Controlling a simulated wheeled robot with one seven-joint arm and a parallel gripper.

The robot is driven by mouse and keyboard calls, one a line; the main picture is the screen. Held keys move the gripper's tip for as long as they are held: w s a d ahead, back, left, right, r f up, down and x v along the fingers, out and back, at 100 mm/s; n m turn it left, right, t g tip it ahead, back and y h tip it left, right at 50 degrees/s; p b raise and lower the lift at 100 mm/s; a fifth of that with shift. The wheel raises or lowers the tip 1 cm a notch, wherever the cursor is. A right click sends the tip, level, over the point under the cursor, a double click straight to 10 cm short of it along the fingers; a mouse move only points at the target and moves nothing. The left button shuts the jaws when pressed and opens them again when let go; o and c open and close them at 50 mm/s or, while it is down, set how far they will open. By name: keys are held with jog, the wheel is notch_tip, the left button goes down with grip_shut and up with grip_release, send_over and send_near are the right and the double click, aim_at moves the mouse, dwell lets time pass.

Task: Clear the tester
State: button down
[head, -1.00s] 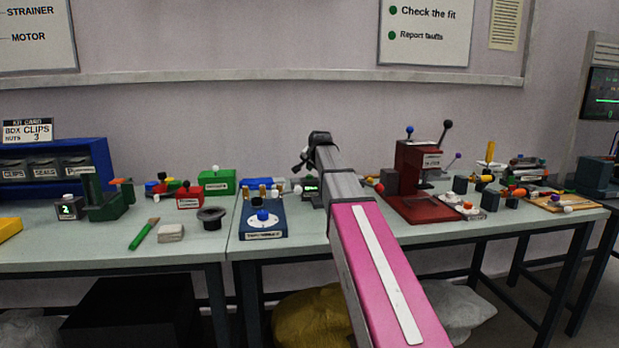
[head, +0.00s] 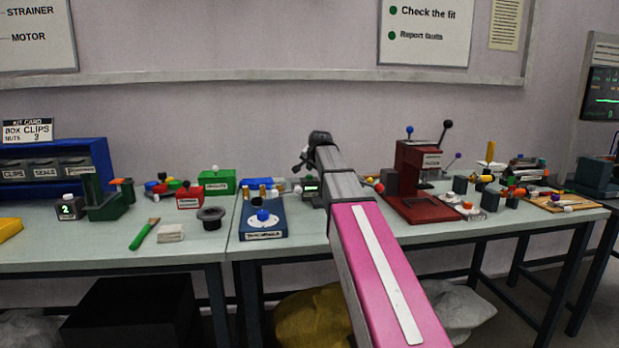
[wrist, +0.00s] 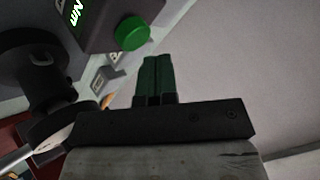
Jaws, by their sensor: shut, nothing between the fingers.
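A dark box with a lit green "Nm" readout (wrist: 77,14) and a round green button (wrist: 132,33) shows at the top of the wrist view. I cannot tell for certain that it is the tester. In the head view a small dark device with a green display (head: 310,186) stands at the back of the bench, partly hidden by my arm. My gripper (wrist: 156,60) has dark green fingers pressed together, empty, below the green button and apart from it. In the head view the fingers cannot be made out at the end of my raised arm.
A blue fixture with a white dial (head: 263,218) stands left of my arm. A red press (head: 415,180) stands to its right. Black round parts (wrist: 40,65) are close at left in the wrist view. Loose parts crowd the bench's right end; its front middle is mostly clear.

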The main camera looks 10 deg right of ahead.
aim_at(311, 176)
jog(key=shift+f, duration=0.1)
jog(key=shift+f, duration=0.3)
jog(key=shift+f, duration=0.6)
dwell(1.0)
dwell(0.3)
jog(key=shift+r, duration=1)
jog(key=shift+r, duration=0.15)
jog(key=shift+r, duration=2.4)
